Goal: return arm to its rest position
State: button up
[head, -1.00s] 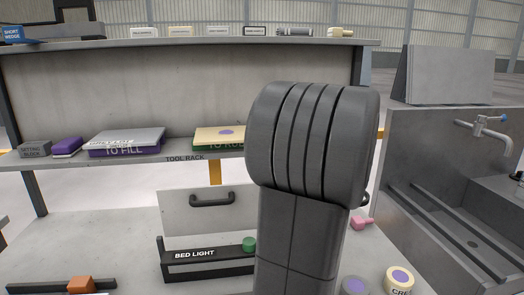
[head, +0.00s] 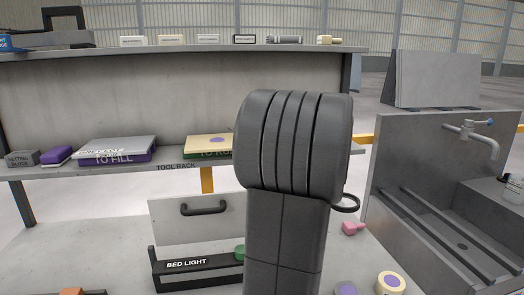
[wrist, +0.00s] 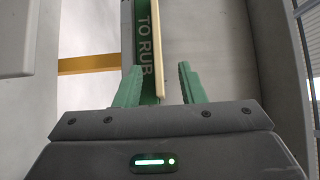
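My arm's grey joint and link stand upright in the middle of the head view and hide part of the shelf behind. My gripper does not show in the head view. In the wrist view my gripper (wrist: 158,88) has its two green fingers apart. Beyond and between the fingers is the green tray marked TO RUB (wrist: 144,40), with a cream edge along it. No object is clearly clasped. In the head view the same tray (head: 212,154) lies on the tool rack shelf, with a cream slab on top.
The TO FILL tray (head: 122,158), a purple block (head: 56,155) and a setting block (head: 22,158) share the shelf. The bed light (head: 195,270) is on the lower slab, with a pink piece (head: 352,228) and round rolls (head: 391,284) at right. A sink (head: 445,215) stands far right.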

jog(key=r+p+x, duration=0.1)
jog(key=p+x, duration=0.1)
jog(key=x, duration=0.5)
jog(key=shift+w+a, duration=0.2)
jog(key=shift+a, duration=0.05)
